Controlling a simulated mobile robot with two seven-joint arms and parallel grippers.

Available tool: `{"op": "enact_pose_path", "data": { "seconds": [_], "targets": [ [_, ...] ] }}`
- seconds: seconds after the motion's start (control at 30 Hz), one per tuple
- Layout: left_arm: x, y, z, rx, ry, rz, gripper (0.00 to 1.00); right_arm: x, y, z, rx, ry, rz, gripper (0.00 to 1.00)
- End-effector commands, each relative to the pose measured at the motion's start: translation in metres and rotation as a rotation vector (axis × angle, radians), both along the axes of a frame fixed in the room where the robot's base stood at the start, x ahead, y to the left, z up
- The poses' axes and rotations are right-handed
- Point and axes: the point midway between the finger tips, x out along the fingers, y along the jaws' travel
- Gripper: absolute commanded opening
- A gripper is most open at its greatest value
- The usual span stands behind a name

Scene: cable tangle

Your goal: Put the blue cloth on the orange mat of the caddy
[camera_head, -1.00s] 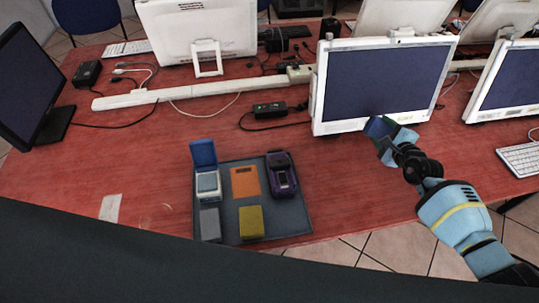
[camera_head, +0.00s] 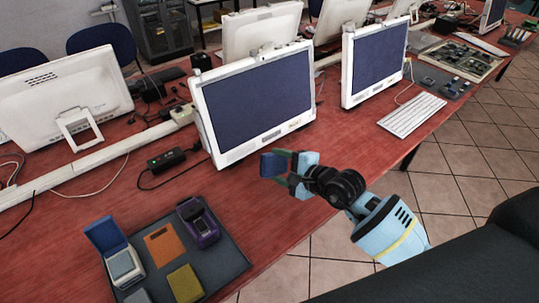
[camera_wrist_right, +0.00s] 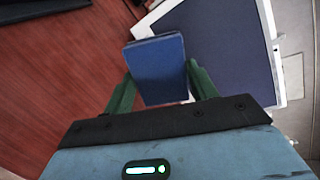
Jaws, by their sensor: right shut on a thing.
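My right gripper (camera_head: 283,168) is shut on the folded blue cloth (camera_head: 271,164) and holds it in front of a white monitor. In the right wrist view the blue cloth (camera_wrist_right: 157,66) sits between the two green fingers of the gripper (camera_wrist_right: 158,88). The caddy (camera_head: 222,267) is a dark grey tray at the lower left of the head view. Its orange mat (camera_head: 164,245) is bare. The gripper is to the right of the caddy, apart from it. My left gripper is not in view.
The caddy also holds a box with an open blue lid (camera_head: 121,262), a purple device (camera_head: 198,223) and a yellow block (camera_head: 186,283). A white monitor (camera_head: 253,98) stands close behind the gripper. A black power adapter (camera_head: 166,159) with cables lies behind the caddy. Red table is clear between gripper and caddy.

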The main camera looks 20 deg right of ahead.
Motion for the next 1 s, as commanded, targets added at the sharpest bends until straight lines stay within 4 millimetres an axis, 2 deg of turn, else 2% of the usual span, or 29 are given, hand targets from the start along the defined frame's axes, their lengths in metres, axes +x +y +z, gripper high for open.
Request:
{"op": "enact_pose_path", "data": {
  "seconds": [0.1,0.3,0.5,0.67,1.0],
  "targets": [
    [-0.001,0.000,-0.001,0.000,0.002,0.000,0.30,-0.033,-0.004,0.027,0.001,-0.001,0.011,0.39],
    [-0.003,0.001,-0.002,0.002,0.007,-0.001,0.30,-0.082,-0.014,0.068,0.000,-0.002,0.007,0.39],
    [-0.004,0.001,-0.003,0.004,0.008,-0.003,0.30,-0.114,-0.021,0.093,0.000,0.000,-0.006,0.39],
    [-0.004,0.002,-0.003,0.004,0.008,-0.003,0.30,-0.123,-0.023,0.099,0.001,0.000,-0.010,0.39],
    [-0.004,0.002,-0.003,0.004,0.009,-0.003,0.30,-0.123,-0.023,0.100,0.001,-0.001,-0.010,0.39]
  ]
}}
